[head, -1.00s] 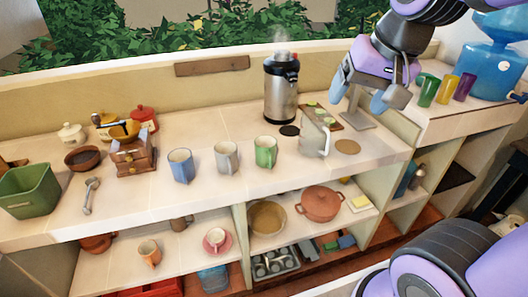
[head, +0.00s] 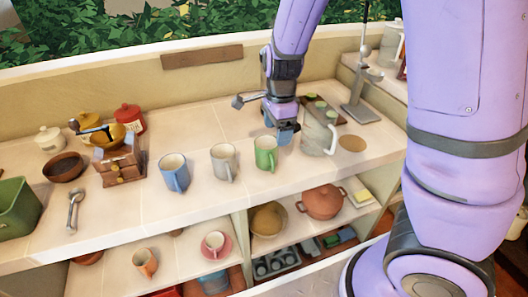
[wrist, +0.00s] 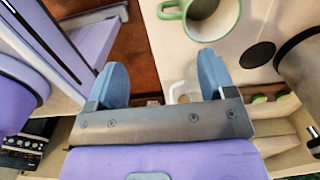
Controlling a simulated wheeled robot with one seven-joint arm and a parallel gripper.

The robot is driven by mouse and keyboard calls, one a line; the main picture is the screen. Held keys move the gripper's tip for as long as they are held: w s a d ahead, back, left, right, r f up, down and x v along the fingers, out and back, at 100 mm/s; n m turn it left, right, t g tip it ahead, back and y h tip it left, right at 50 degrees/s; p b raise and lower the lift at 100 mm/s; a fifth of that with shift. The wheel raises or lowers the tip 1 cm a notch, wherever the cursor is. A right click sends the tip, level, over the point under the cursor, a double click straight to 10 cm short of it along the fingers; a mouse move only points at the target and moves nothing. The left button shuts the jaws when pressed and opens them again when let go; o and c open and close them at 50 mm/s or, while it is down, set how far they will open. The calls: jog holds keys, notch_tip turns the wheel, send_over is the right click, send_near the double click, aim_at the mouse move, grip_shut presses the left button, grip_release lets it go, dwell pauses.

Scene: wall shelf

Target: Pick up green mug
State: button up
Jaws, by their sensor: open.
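The green mug (head: 266,153) stands upright on the upper counter, at the right end of a row with a grey mug (head: 224,162) and a blue mug (head: 174,172). In the wrist view the green mug (wrist: 213,22) is at the top, partly cut off, with its handle to the left. My gripper (head: 286,135) is just right of and behind the green mug in the head view. In the wrist view its two blue fingers (wrist: 164,75) are spread wide with nothing between them. The mug lies beyond the fingertips, apart from them.
A grey pitcher (head: 317,136) stands close to the right of my gripper. The counter's front strip is mostly clear.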

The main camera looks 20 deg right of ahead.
aim_at(272, 155)
jog(key=shift+w+a+f+m, duration=0.1)
jog(key=shift+w+f+m, duration=0.3)
jog(key=shift+w+f, duration=0.25)
jog(key=shift+f, duration=0.45)
notch_tip(272, 155, down, 5)
jog(key=shift+r, duration=0.1)
jog(key=shift+w+a+f, duration=0.1)
jog(key=shift+w+f, duration=0.05)
jog(key=shift+f, duration=1.2)
jog(key=shift+w+a+f, duration=0.1)
jog(key=shift+f, duration=1.2)
jog(key=c, duration=1.2)
jog(key=shift+r, duration=0.1)
